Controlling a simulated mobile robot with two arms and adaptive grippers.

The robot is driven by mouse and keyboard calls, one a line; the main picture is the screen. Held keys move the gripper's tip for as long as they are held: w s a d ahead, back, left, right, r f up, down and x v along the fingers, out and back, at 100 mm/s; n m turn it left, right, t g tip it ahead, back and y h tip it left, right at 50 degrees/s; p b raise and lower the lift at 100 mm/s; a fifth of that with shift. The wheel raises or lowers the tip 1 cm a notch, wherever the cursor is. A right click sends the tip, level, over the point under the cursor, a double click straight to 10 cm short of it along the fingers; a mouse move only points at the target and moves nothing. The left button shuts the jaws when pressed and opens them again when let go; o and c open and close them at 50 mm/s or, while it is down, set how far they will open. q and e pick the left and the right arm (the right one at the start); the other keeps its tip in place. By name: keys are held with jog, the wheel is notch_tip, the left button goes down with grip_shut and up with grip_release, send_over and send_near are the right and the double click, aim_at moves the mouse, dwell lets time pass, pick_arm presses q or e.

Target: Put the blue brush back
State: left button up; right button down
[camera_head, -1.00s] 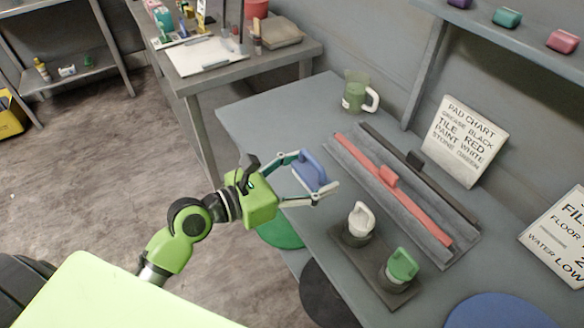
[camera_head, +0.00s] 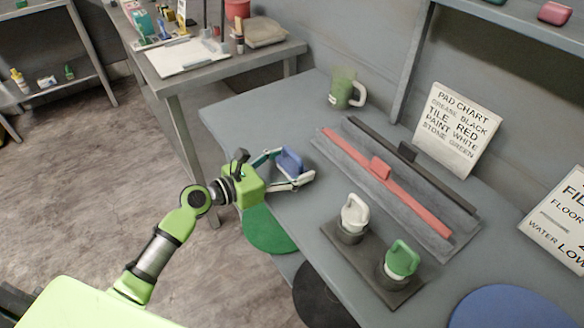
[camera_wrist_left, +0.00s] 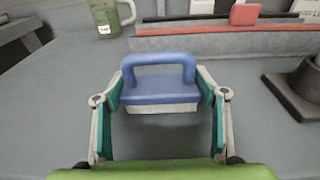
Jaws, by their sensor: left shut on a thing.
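The blue brush (camera_head: 289,160) has a looped handle and a pale underside. My left gripper (camera_head: 290,168) is shut on it near the left part of the table. In the left wrist view the blue brush (camera_wrist_left: 162,88) sits upright between the two fingers of my left gripper (camera_wrist_left: 162,98), handle up. Whether its underside touches the table I cannot tell. A dark holder tray (camera_head: 372,262) carries a white-handled brush (camera_head: 354,212) and a green-handled brush (camera_head: 402,258), each in a round cup. My right gripper is out of view.
A grey rack (camera_head: 350,172) with a red and a black bar lies behind. A green jug (camera_head: 342,88) stands at the back left of the table. A pad chart sign (camera_head: 459,128) leans at the wall. Bare tabletop (camera_head: 255,112) lies left of the rack.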

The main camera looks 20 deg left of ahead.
pick_arm(q)
jog(key=shift+f, duration=0.15)
jog(key=o, duration=1.3)
jog(key=shift+c, duration=0.2)
jog(key=shift+s+r, duration=0.1)
jog(key=shift+r, duration=0.1)
jog(key=v, duration=1.2)
jog(key=shift+p, duration=0.45)
